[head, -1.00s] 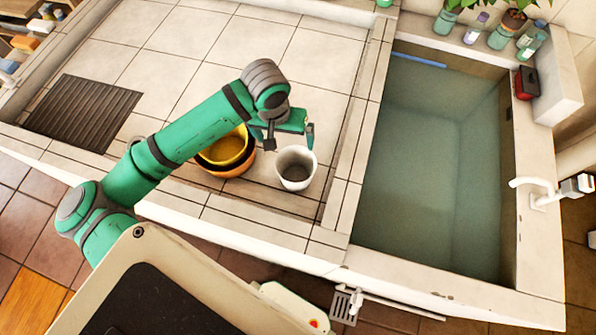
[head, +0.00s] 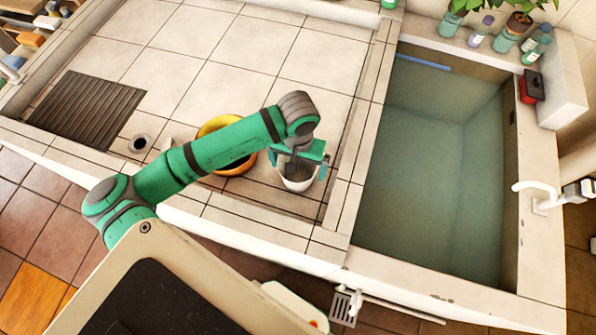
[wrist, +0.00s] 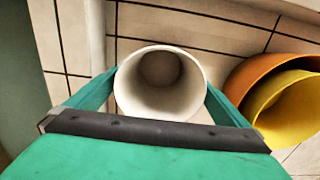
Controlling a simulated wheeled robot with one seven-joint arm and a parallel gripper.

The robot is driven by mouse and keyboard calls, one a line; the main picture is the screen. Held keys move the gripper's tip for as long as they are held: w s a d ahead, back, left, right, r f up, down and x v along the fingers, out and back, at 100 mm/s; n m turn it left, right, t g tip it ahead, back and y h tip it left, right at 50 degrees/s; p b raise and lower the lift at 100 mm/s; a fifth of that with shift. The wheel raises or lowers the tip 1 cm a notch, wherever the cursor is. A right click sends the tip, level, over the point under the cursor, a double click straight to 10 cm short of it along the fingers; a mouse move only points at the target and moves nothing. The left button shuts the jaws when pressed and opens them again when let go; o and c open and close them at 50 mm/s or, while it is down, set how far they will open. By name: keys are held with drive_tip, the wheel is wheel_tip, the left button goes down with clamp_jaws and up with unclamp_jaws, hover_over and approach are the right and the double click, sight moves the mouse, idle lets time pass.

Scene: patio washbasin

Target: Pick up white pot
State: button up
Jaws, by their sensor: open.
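The white pot (head: 298,184) stands upright on the tiled ledge, left of the water basin. It is empty, and its open mouth also shows in the wrist view (wrist: 160,84). My gripper (head: 299,170) is directly over the pot. In the wrist view its two green fingers (wrist: 160,97) are spread, one on each side of the pot's rim. I cannot tell whether either finger touches the pot. The gripper and wrist hide part of the pot in the head view.
An orange pot (head: 236,167) with a yellow pot (wrist: 290,108) nested in it stands just left of the white pot, partly behind my arm. The water basin (head: 440,170) lies to the right. A dark grate (head: 87,112) lies at the left. Bare tiles are behind the pots.

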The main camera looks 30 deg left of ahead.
drive_tip(key=shift+f, duration=1.25)
drive_tip(key=c, duration=1)
drive_tip(key=shift+r, duration=0.15)
